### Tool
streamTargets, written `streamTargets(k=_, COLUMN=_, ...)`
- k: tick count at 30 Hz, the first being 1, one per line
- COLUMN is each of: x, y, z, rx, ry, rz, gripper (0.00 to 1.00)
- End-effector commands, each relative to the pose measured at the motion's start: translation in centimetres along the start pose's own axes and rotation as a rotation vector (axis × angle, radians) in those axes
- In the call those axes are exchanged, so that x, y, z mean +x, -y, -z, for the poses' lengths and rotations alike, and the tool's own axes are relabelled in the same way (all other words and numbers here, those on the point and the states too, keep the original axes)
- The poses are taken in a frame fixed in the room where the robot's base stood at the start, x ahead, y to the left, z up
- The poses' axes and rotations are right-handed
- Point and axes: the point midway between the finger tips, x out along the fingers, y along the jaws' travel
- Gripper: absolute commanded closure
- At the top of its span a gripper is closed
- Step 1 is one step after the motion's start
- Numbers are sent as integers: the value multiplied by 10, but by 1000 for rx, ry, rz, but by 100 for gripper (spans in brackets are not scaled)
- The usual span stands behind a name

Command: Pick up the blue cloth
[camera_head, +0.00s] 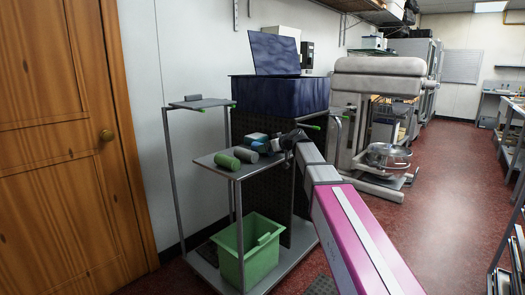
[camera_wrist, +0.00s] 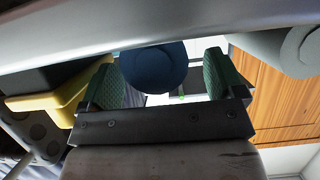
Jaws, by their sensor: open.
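A rolled blue cloth (camera_wrist: 152,68) shows its round end in the wrist view, between the two green-padded fingers of my gripper (camera_wrist: 163,80). The fingers are open. A gap shows between the roll and the right finger; the left finger's tip is close to the roll, and I cannot tell whether they touch. In the head view a blue item (camera_head: 256,137), likely this cloth, lies on the middle shelf of a grey cart. My gripper (camera_head: 284,141) is at the right of that shelf, its fingers too small to make out there.
A green roll (camera_head: 227,161) and a grey roll (camera_head: 243,154) lie on the same shelf (camera_head: 212,164). A green bin (camera_head: 246,250) stands below. A dark blue open-lidded box (camera_head: 270,96) stands behind. A yellow-sided object (camera_wrist: 72,95) is left of the fingers. Red floor (camera_head: 435,190) is clear at right.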

Motion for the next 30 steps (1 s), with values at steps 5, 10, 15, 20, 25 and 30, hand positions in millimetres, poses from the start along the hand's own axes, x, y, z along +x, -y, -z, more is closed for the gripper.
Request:
streamTargets(k=5, x=15, y=0, z=0, rx=0, ry=0, rz=-1, gripper=12)
streamTargets(k=10, x=14, y=0, z=0, rx=0, ry=0, rz=-1, gripper=12)
streamTargets(k=15, x=14, y=0, z=0, rx=0, ry=0, rz=-1, gripper=67)
streamTargets(k=20, x=14, y=0, z=0, rx=1, ry=0, rz=-1, gripper=67)
streamTargets(k=25, x=14, y=0, z=1, rx=0, ry=0, rz=-1, gripper=67)
streamTargets(k=30, x=11, y=0, z=8, rx=0, ry=-1, rz=-1, gripper=67)
